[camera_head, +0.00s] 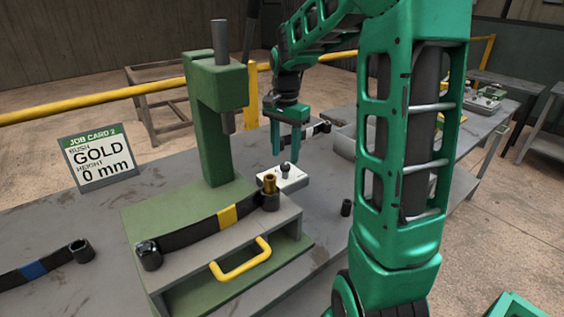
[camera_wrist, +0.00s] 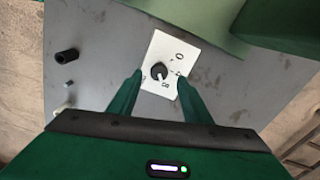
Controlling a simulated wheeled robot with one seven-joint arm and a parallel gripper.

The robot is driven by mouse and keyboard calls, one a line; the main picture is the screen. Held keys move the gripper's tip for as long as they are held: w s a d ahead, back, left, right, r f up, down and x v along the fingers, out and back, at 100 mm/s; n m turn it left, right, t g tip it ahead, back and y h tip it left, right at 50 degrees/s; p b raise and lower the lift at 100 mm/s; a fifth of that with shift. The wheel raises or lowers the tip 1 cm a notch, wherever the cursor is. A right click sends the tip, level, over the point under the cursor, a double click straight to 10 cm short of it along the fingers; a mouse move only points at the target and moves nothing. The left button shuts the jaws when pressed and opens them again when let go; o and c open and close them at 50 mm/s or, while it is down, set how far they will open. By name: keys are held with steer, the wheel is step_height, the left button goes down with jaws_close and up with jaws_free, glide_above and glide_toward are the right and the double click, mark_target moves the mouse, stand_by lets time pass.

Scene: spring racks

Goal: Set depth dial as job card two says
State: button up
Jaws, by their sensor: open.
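Job card 2 (camera_head: 97,158) stands on the bench at the left in the head view and reads bush GOLD, height 0 mm. The depth dial is a dark knob (camera_wrist: 159,71) on a white plate (camera_wrist: 160,50), which also shows beside the press in the head view (camera_head: 292,184). Figures are printed right of and below the knob; a 0 and an 8 seem readable. A pale mark shows on the knob's lower side, but its exact setting is unclear. My gripper (camera_head: 285,154) is open above the dial, fingertips either side of the knob in the wrist view (camera_wrist: 159,81).
The green press (camera_head: 207,130) stands just left of the dial. A leaf spring with a yellow band (camera_head: 227,216) lies before it, a gold bush (camera_head: 270,182) at its right eye. A dark bush (camera_head: 346,207) stands to the right. A blue-banded spring (camera_head: 33,270) lies left.

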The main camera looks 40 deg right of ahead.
mark_target(285, 165)
steer(key=shift+f, duration=1.9)
steer(key=shift+c, duration=0.7)
steer(key=c, duration=0.9)
steer(key=shift+a, duration=0.15)
